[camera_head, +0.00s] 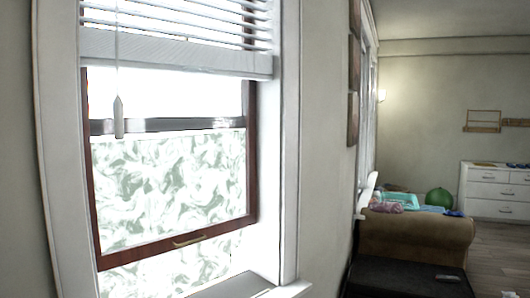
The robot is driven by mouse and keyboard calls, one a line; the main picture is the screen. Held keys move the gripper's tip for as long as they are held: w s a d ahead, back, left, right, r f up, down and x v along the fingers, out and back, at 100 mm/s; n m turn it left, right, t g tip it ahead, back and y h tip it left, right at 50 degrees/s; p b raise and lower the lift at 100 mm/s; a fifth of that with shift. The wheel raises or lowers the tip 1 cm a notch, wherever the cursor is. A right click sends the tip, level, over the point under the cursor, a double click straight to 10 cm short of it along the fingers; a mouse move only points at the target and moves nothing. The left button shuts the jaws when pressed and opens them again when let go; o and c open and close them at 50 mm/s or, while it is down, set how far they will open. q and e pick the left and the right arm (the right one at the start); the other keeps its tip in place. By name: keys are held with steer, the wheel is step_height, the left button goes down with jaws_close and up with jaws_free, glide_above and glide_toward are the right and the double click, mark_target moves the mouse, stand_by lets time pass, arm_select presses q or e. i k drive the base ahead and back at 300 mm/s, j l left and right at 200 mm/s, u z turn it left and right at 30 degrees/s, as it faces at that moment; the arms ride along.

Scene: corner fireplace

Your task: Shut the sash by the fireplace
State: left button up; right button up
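The window sash (135,257) has a reddish-brown frame and fills the white window frame on the left in the head view. Its bottom rail carries a small brass-coloured handle (190,240). The rail is raised above the white sill (245,284), with a bright gap below it. Patterned panes show through the sash and below its rail. The left end of the sill is cut off by the picture's bottom edge. Neither of my grippers is in view. The fireplace cannot be seen.
A white blind (175,55) covers the window's top, with a pull cord and tassel (118,118) hanging before the sash. To the right are a brown couch (415,235), a dark seat (405,280), a green ball (439,197) and a white dresser (492,192). Wooden floor shows far right.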

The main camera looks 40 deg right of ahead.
mark_target(108, 260)
steer(key=z, duration=0.75)
steer(key=u, duration=0.35)
steer(key=i+l+u, duration=0.1)
steer(key=l+u, duration=0.15)
steer(key=u, duration=0.2)
steer(key=l+u, duration=0.25)
steer(key=u, duration=0.2)
steer(key=l+u, duration=0.3)
steer(key=u, duration=0.2)
steer(key=l+u, duration=0.1)
steer(key=l, duration=0.35)
steer(key=k+l+u, duration=0.1)
steer(key=l, duration=0.3)
steer(key=k+l, duration=0.1)
steer(key=l, duration=0.3)
steer(key=k+l+u, duration=0.15)
steer(key=l, duration=0.3)
steer(key=l+u, duration=0.1)
steer(key=l, duration=0.3)
steer(key=k+l+u, duration=0.1)
steer(key=l, duration=0.3)
